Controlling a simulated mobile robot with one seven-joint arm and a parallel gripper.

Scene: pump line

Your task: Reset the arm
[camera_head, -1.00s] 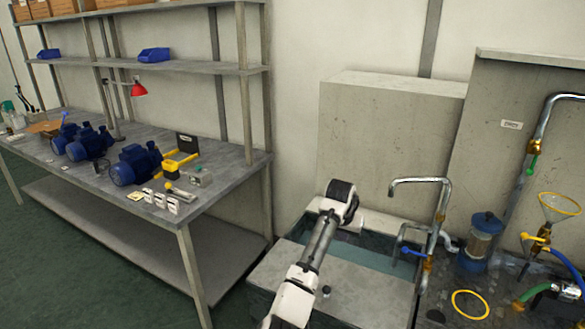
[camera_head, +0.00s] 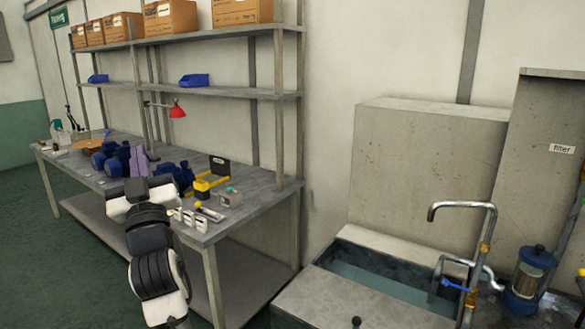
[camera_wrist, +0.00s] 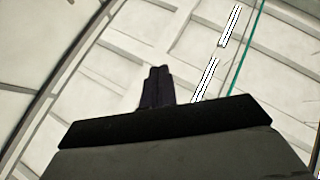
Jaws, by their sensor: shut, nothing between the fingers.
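My arm is raised and folded in front of the workbench, at the lower left of the head view. My gripper (camera_head: 140,158) points upward there, its slim purple-grey fingers standing in front of the bench's pumps. In the wrist view my gripper (camera_wrist: 157,72) shows its two dark fingers pressed together with nothing between them. Behind them is the pale ceiling with bright light strips (camera_wrist: 229,26), so the wrist camera faces up.
The workbench (camera_head: 262,200) holds blue pumps (camera_head: 112,157), a yellow-and-black tool (camera_head: 210,183) and small white cards. Shelves (camera_head: 225,92) with cardboard boxes (camera_head: 242,11) rise above it. A sink basin (camera_head: 385,275) with a metal tap (camera_head: 462,206) and a filter vessel (camera_head: 528,275) stand at right.

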